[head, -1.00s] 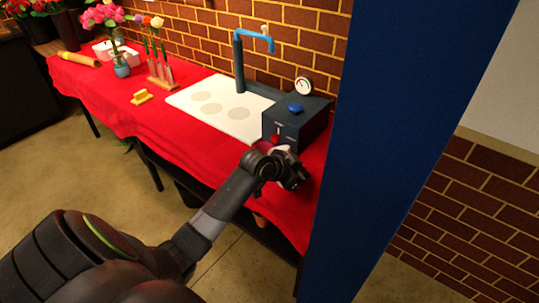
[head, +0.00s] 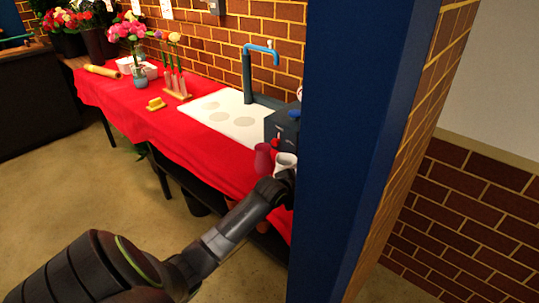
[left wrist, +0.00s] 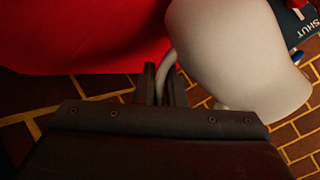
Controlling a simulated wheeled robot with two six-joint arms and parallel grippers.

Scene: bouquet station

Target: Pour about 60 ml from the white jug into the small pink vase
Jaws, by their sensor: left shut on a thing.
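The white jug (head: 285,162) shows in the head view at the right end of the red table, partly cut off by the blue pillar. It fills the upper right of the left wrist view (left wrist: 240,50). My left gripper (left wrist: 162,85) is shut on the jug's thin handle, with the jug body just beside the fingers. In the head view my left gripper is mostly hidden by its wrist and the pillar. The small pink vase (head: 262,158) stands just left of the jug, in front of the dark tap unit. My right gripper is not in view.
A blue pillar (head: 360,130) stands close on the right and hides part of the unit. The dark tap unit (head: 281,126) has a blue pipe.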

